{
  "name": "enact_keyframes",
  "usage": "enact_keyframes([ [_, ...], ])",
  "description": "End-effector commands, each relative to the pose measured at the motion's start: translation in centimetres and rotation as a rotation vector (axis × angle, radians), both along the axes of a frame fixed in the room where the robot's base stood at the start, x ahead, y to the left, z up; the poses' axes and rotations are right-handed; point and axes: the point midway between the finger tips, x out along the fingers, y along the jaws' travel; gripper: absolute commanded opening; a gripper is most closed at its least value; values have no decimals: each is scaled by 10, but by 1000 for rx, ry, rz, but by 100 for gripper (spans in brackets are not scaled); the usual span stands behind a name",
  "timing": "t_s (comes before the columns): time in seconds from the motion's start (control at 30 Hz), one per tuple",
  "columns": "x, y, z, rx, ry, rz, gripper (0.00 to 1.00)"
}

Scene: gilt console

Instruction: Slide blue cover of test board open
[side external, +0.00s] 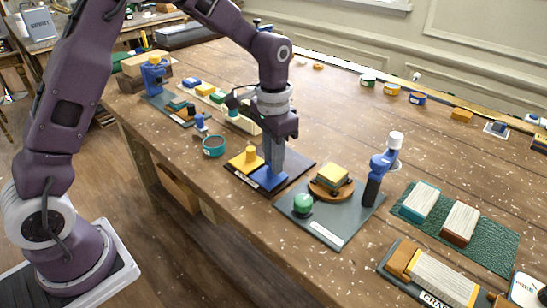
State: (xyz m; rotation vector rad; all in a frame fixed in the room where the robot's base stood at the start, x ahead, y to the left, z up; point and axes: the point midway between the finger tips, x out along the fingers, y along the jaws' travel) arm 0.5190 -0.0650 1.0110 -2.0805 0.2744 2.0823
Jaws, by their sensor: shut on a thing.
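The test board is a dark flat board (293,164) lying on the wooden table near its front edge. A blue cover (267,182) lies low on the board, toward its front right side. A yellow piece with a raised knob (243,163) sits on the left part of the board. My gripper (271,172) points straight down over the blue cover, its fingertips shut at the cover. The fingers hide the exact grip and part of the cover. I cannot tell from this view how far the cover is slid.
Right of the board stands a grey plate (326,229) with a green ball (303,203), a round wooden stand and a blue upright tool (378,175). A teal cup (213,146) stands to the left. Several small blocks lie behind it. Table behind the board is mostly clear.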

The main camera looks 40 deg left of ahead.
Motion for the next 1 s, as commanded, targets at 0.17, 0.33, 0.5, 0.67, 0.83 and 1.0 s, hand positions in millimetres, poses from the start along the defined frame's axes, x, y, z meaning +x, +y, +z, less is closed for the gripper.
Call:
enact_keyframes([
  [0.17, 17, 0, 1, -1, -5, 1, 0],
  [0.33, 59, 0, 0, 0, -4, 2, 0],
  [0.5, 84, 0, 1, 0, -3, 1, 0],
  [0.67, 90, 0, 1, 0, -5, 0, 0],
  [0.83, 92, 0, 2, 0, -9, 0, 0],
  [1.0, 92, 0, 1, -1, -10, 0, 40],
])
